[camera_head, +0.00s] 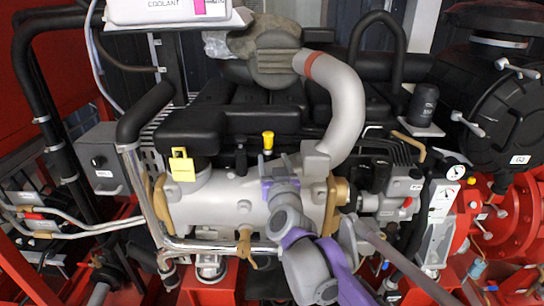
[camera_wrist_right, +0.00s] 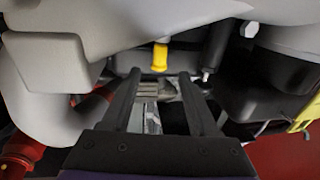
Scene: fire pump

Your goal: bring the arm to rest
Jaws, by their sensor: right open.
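My right arm (camera_head: 312,262), grey and purple, reaches up from the bottom of the head view to the front of the engine (camera_head: 205,205). Its purple wrist part (camera_head: 280,187) is close in front of the grey engine cylinder. My right gripper (camera_wrist_right: 160,80) shows in the wrist view as two dark fingers, spread apart with nothing held between them. A yellow-capped dipstick (camera_wrist_right: 160,57) appears just beyond the fingertips; it also stands up in the head view (camera_head: 267,140). I cannot tell whether the fingers touch anything. The fingers are not clear in the head view. My left gripper is out of view.
A yellow cap (camera_head: 182,166) sits left of the dipstick. A thick grey pipe (camera_head: 346,105) curves down right of the wrist. A white coolant tank (camera_head: 170,10) is at the top. A gauge (camera_head: 455,172) and red pipework (camera_head: 520,215) stand right. Little free room surrounds the arm.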

